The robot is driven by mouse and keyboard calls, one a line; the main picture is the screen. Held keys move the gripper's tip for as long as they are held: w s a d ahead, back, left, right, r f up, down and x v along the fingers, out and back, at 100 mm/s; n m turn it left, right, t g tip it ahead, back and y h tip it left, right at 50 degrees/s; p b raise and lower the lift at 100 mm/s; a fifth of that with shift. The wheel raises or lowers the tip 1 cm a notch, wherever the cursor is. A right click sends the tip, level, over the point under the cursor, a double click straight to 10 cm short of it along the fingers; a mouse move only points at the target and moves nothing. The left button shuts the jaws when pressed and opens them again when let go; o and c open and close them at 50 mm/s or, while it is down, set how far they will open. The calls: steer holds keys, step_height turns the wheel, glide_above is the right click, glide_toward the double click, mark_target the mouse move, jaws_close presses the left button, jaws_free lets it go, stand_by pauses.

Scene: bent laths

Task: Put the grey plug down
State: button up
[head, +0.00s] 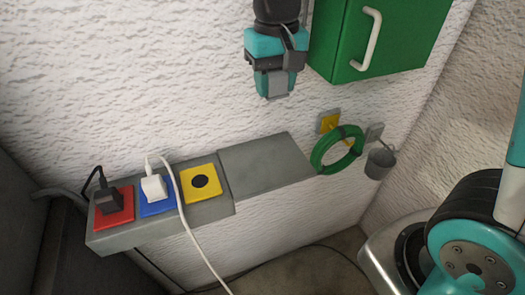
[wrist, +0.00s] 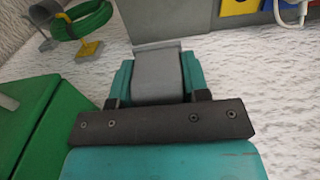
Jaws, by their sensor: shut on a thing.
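My gripper (head: 274,86) is high in front of the white wall in the head view, pointing down. It is shut on the grey plug (head: 278,82), whose grey face shows between the teal fingers. In the wrist view the gripper (wrist: 156,72) has the grey plug (wrist: 157,78) between its two teal fingers. The plug's far end shows against the bare grey ledge top (wrist: 160,20), with the ledge beyond it. The plug is held in the air, above the grey ledge (head: 262,164) in the head view.
On the ledge's left part are a red socket with a black plug (head: 108,200), a blue socket with a white plug (head: 154,187), and an empty yellow socket (head: 191,193). A green cabinet (head: 345,72) is right of my gripper. A green coil (head: 322,160) and grey cup (head: 380,162) hang right.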

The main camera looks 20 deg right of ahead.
steer(key=shift+w+f, duration=0.15)
steer(key=shift+w, duration=0.15)
steer(key=p, duration=0.4)
glide_toward(270, 165)
step_height(270, 165, down, 5)
steer(key=shift+f, duration=0.55)
steer(key=shift+f+b, duration=0.6)
steer(key=shift+b, duration=0.1)
steer(key=o, duration=1.2)
